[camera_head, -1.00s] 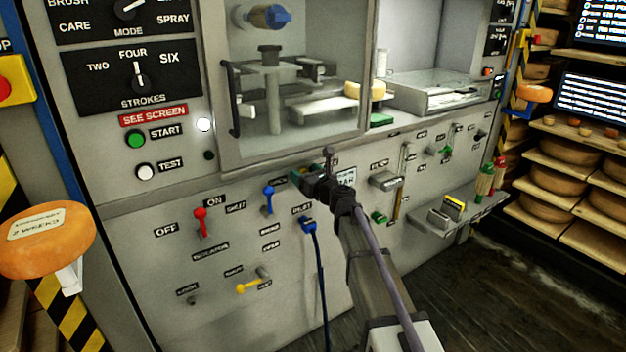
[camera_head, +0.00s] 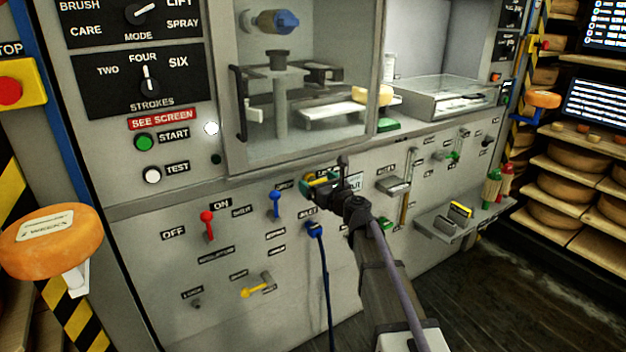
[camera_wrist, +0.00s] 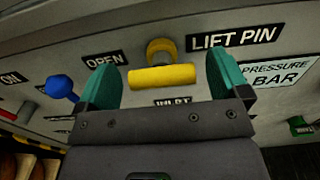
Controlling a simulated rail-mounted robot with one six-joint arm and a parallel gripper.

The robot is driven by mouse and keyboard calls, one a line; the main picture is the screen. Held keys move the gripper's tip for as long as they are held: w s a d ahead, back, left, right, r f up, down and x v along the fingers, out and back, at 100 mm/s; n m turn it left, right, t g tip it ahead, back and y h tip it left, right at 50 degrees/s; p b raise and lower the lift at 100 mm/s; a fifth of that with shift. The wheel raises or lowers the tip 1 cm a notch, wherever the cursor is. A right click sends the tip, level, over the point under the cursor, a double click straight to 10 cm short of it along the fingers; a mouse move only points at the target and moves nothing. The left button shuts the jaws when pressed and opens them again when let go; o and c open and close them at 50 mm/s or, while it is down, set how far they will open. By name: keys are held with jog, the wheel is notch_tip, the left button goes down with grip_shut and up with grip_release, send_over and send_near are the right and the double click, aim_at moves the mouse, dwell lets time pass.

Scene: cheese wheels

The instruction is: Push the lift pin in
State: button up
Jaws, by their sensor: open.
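The lift pin is a yellow T-shaped handle (camera_wrist: 162,77) in the wrist view, with a round yellow collar behind its bar. It stands out from the panel, left of the LIFT PIN label (camera_wrist: 234,38). My gripper (camera_wrist: 163,76) is open, its teal fingers on the left and right of the yellow bar with gaps on both sides. No contact shows. In the head view my gripper (camera_head: 318,186) is close to the panel below the window, and a bit of the yellow pin (camera_head: 322,175) shows just above the fingers.
A blue lever (camera_wrist: 62,88) is left of my gripper and a green knob (camera_wrist: 300,126) is at the right. Below in the head view, a blue plug with a hanging cable (camera_head: 316,229) is close to my arm. A small shelf (camera_head: 450,220) juts out at the right.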

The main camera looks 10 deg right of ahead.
jog(key=v, duration=0.7)
jog(key=shift+s+d, duration=0.1)
jog(key=s+a+f+n+g, duration=0.2)
jog(key=s+f+n+g, duration=0.35)
jog(key=n, duration=0.45)
jog(key=s+a+f+n+g, duration=0.35)
jog(key=s+f+n, duration=0.2)
jog(key=n, duration=0.55)
jog(key=s+d+f+n+g+h, duration=0.3)
jog(key=s+d+n+g+h, duration=0.15)
jog(key=s, duration=0.35)
jog(key=s+d+f+n+g+h, duration=0.3)
jog(key=s+n, duration=0.2)
jog(key=s, duration=0.4)
notch_tip(320, 180, up, 21)
jog(key=p, duration=2.1)
jog(key=shift+s+d, duration=0.25)
jog(key=shift+s, duration=0.1)
